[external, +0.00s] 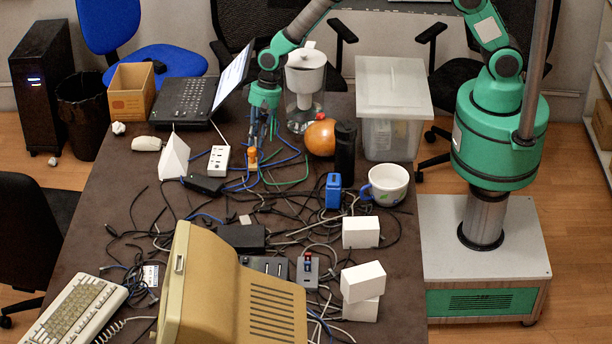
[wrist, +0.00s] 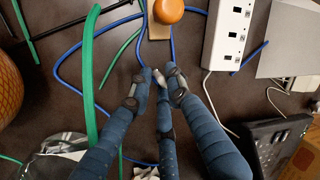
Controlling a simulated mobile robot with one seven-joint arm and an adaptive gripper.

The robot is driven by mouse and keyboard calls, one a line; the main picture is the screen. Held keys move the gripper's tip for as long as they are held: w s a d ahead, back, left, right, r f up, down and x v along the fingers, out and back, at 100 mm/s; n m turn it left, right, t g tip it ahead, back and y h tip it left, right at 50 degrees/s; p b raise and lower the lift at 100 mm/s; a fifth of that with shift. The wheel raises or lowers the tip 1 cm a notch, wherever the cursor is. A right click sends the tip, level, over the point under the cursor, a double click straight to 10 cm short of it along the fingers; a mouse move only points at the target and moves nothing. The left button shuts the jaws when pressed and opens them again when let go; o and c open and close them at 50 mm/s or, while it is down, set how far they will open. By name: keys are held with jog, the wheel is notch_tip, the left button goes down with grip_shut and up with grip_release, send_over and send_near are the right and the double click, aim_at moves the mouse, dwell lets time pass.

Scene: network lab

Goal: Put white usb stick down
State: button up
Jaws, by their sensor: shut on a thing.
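My gripper (external: 255,140) points down over the cluttered table, between the laptop and the orange ball. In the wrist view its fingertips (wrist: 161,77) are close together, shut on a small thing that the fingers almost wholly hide. I take it to be the white usb stick, but its shape and colour cannot be made out. Dark tabletop shows beneath and around the fingertips. I cannot tell how high they are above it. A small orange knob on a wooden piece (wrist: 168,11) is just beyond the fingertips in the wrist view.
A white power strip (external: 219,159) and a white wedge (external: 174,157) lie left of my gripper. The laptop (external: 182,99) is behind left. Blue and green cables cross the table here.

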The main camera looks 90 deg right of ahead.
jog(key=shift+f, duration=0.45)
jog(key=shift+f, duration=0.1)
jog(key=o, duration=0.8)
jog(key=shift+c, duration=0.2)
jog(key=p+v, duration=0.2)
jog(key=v, duration=1)
